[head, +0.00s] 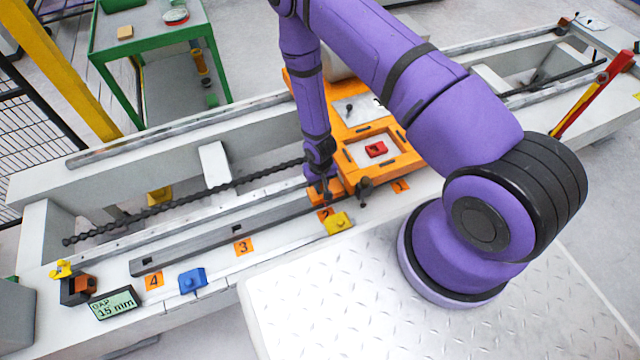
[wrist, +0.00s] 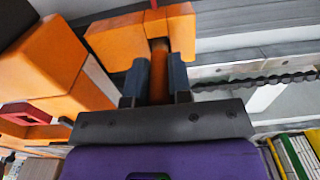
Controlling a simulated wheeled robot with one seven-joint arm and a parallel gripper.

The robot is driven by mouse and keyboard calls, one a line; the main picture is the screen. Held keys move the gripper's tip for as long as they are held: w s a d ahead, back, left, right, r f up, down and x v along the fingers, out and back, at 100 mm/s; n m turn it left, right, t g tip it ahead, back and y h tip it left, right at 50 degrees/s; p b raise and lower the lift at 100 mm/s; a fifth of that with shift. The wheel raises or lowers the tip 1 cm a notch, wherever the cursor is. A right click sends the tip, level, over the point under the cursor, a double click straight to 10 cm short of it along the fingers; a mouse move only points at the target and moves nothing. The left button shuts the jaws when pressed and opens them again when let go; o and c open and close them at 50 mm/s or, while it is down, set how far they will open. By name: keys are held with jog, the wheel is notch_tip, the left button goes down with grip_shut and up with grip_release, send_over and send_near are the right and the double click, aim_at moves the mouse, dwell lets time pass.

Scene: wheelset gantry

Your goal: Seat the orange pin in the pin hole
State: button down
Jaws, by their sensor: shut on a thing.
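In the wrist view the orange pin (wrist: 159,72) is a round, darker orange bar between the two dark fingers of my gripper (wrist: 156,84), which is shut on it. The pin's far end meets an orange block (wrist: 112,38) with a notch or opening in it. I cannot tell whether the pin is inside the block or only against it; the pin hole itself does not show clearly. In the head view my gripper (head: 327,192) points down at the left edge of the orange carriage (head: 350,120), just above the rail. The pin is not distinguishable there.
A red piece (head: 376,149) sits in the carriage's framed recess. A dark knob (head: 364,186) stands right of my gripper. A yellow block (head: 338,223), a blue block (head: 193,281) and a gap display (head: 115,303) reading 15 mm line the front beam. A black threaded rod (head: 185,200) runs behind.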

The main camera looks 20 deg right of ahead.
jog(key=shift+f, duration=0.45)
jog(key=shift+f, duration=0.2)
jog(key=c, duration=1)
grip_release()
jog(key=shift+c, duration=0.2)
